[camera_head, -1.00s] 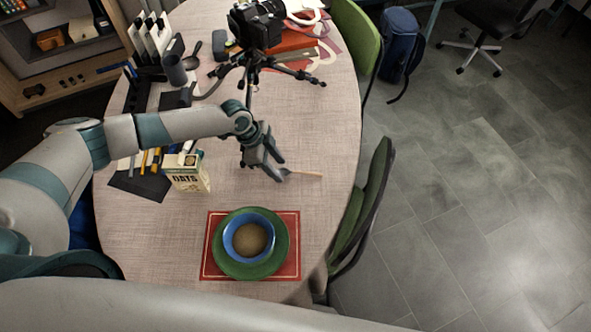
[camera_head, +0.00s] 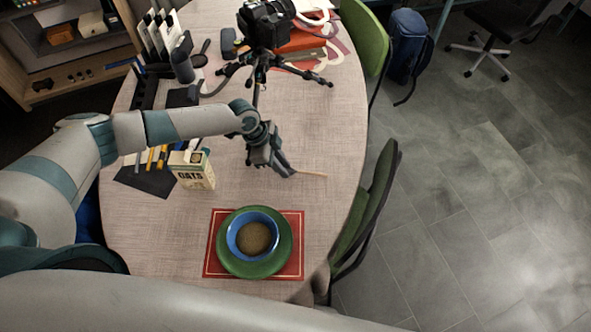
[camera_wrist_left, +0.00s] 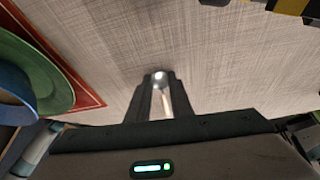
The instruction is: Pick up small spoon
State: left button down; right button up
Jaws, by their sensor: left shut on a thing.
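The left gripper is low over the table, shut on the spoon. In the left wrist view, the shiny metal part of the spoon (camera_wrist_left: 159,78) shows at the fingertips of the left gripper (camera_wrist_left: 156,92), with a pale strip between the fingers. Part of the spoon is hidden by the fingers, and I cannot tell whether it touches the table. My right gripper is not in view.
A blue bowl (camera_head: 231,236) sits on a green plate (camera_head: 283,254) on a red placemat (camera_head: 298,273). An oats carton (camera_head: 192,178) stands left of the gripper. A tripod with a camera (camera_head: 264,25) stands behind.

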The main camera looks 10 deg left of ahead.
pick_arm(q)
jog(key=shift+r, duration=0.1)
jog(key=shift+r+b, duration=0.35)
jog(key=shift+r, duration=0.1)
notch_tip(320, 180, up, 2)
jog(key=shift+r+b, duration=0.15)
jog(key=shift+b, duration=0.45)
jog(key=s+d+r+b, duration=0.3)
jog(key=d+r, duration=0.4)
jog(key=d, duration=0.4)
jog(key=shift+s+r, duration=0.3)
jog(key=shift+s, duration=0.05)
jog(key=shift+r, duration=0.1)
